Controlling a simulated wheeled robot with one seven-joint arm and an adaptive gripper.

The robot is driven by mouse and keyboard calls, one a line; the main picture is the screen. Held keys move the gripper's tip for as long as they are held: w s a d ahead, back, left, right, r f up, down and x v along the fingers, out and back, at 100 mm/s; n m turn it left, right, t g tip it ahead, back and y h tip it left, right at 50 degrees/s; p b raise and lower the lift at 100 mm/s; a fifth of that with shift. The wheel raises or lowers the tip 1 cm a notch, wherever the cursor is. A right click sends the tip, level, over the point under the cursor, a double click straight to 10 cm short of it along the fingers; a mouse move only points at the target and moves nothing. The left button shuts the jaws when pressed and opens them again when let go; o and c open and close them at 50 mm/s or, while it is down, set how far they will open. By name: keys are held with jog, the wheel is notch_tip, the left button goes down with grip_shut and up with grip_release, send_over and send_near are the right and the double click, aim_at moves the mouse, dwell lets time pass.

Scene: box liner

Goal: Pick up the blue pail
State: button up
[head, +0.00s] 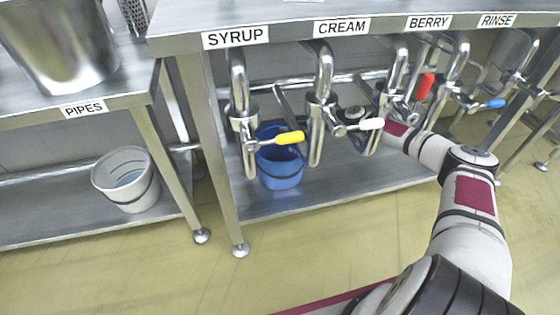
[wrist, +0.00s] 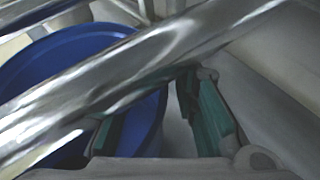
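The blue pail (head: 281,175) stands on the lower shelf under the counter, behind the SYRUP tap, in the head view. The yellow-handled tap partly covers it. In the wrist view the pail (wrist: 150,112) fills the left side, crossed by a blurred metal pipe. My gripper (wrist: 158,120) shows two green-padded fingers, spread apart. The left finger overlaps the pail and the right finger is outside its wall, with a pale gap beside the wall. Whether either finger touches the pail I cannot tell. In the head view my gripper is mostly hidden behind the taps.
Metal taps with yellow (head: 289,138), white (head: 371,124), red (head: 425,86) and blue (head: 495,103) handles hang in front of the shelf (head: 330,195). A white pail (head: 126,180) stands on the left shelf, below a metal pot (head: 62,50).

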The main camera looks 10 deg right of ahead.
grip_shut()
jog(key=shift+r, duration=0.2)
